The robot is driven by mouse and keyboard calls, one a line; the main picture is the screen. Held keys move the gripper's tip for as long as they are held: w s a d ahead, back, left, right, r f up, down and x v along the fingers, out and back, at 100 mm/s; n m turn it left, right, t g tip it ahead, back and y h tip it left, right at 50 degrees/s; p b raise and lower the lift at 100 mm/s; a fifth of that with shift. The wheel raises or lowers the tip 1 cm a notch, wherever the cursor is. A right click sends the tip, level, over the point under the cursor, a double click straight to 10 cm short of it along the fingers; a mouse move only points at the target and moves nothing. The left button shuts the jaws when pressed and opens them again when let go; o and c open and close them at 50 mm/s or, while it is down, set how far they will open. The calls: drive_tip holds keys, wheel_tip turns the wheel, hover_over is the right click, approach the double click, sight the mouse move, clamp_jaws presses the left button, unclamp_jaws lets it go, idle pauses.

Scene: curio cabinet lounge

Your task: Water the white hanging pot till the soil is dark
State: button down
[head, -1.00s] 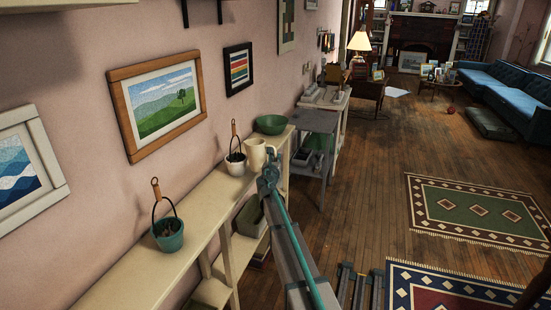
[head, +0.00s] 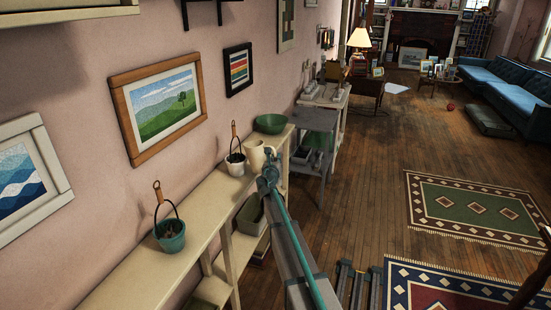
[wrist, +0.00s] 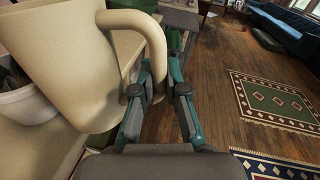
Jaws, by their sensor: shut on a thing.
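The white hanging pot (head: 235,167) stands on the cream shelf top, its dark loop handle upright with a wooden grip. It shows partly at the left edge of the wrist view (wrist: 28,106), behind the pitcher. The cream pitcher (head: 255,154) is just right of the pot in the head view and fills the upper left of the wrist view (wrist: 72,62). My gripper (wrist: 163,82) is shut on the pitcher's handle (wrist: 158,48). Whether the pitcher is clear of the shelf cannot be told. The pitcher's inside is hidden, and the soil's shade is too small to judge.
A green hanging pot (head: 170,236) stands nearer on the same shelf (head: 205,222). A green bowl (head: 270,124) sits beyond the pitcher. Framed pictures (head: 158,105) hang on the pink wall to the left. The wooden floor (head: 360,205) right of the shelf is open.

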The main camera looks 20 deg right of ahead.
drive_tip(key=shift+w+a+r+n+p, duration=0.15)
drive_tip(key=shift+r+n+p, duration=0.75)
drive_tip(key=shift+p, duration=2.4)
drive_tip(key=shift+w+a+r+n+g+p, duration=0.2)
drive_tip(key=shift+r+n+p, duration=0.35)
drive_tip(key=shift+p, duration=1.4)
drive_tip(key=shift+w+a+r+n+g+p, duration=0.2)
drive_tip(key=shift+n+p, duration=0.45)
drive_tip(key=shift+p, duration=1.25)
drive_tip(key=shift+w+a+r+n+g+p, duration=0.15)
drive_tip(key=shift+r+n+p, duration=0.5)
drive_tip(key=shift+p, duration=1.35)
drive_tip(key=shift+w+a+r+n+g+p, duration=0.25)
drive_tip(key=shift+r+p, duration=0.7)
drive_tip(key=shift+p, duration=1)
drive_tip(key=shift+s, duration=0.2)
drive_tip(key=shift+w+a+r+n, duration=0.1)
drive_tip(key=shift+a+r+n, duration=0.05)
drive_tip(key=shift+r+n, duration=0.25)
drive_tip(key=shift+r, duration=0.15)
